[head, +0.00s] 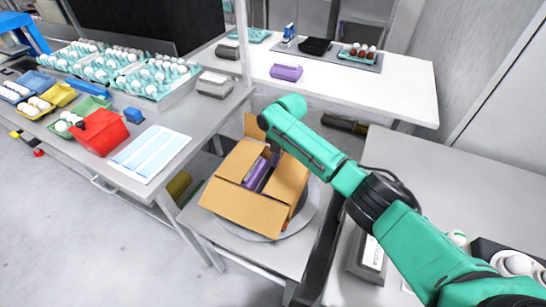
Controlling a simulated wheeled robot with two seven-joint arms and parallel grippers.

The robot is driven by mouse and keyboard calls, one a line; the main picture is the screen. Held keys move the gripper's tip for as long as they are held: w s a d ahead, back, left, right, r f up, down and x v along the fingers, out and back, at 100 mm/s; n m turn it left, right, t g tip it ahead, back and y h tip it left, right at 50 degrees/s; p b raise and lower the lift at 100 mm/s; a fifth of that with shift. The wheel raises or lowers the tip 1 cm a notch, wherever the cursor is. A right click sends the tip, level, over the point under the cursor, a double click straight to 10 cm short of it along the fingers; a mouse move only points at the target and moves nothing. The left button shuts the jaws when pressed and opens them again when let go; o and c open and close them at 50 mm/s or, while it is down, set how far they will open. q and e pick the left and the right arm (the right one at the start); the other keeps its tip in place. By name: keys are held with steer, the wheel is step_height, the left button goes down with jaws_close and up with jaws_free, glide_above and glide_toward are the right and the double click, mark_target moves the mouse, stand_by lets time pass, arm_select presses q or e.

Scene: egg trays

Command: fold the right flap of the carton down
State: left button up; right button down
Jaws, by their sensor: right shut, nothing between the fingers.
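The open brown cardboard carton (240,210) stands on a round grey plate. Purple egg boxes (256,174) show through its opening. The right flap (289,180) lies at the right side of the opening, and its exact angle is hard to tell. A back flap (254,126) stands up behind. My right gripper (275,157) is small and dark at the end of the green arm, pointing down over the back right of the carton. It is shut and empty, close to the right flap; contact cannot be told. My left gripper is out of view.
The round plate (312,212) sits on a small grey table. A long table on the left holds trays of white eggs (150,78), a red carton (99,131) and a blue-white sheet (150,153). A white table (400,85) stands behind, a grey one (450,170) at right.

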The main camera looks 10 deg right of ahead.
mark_target(281, 169)
steer(key=shift+f, duration=0.45)
steer(key=shift+w+a+f, duration=0.1)
steer(key=shift+a+f, duration=0.05)
step_height(281, 169, up, 14)
steer(key=s+d+b, duration=0.1)
steer(key=d+b, duration=0.1)
steer(key=shift+s+d, duration=0.15)
steer(key=shift+s, duration=0.05)
stand_by(0.7)
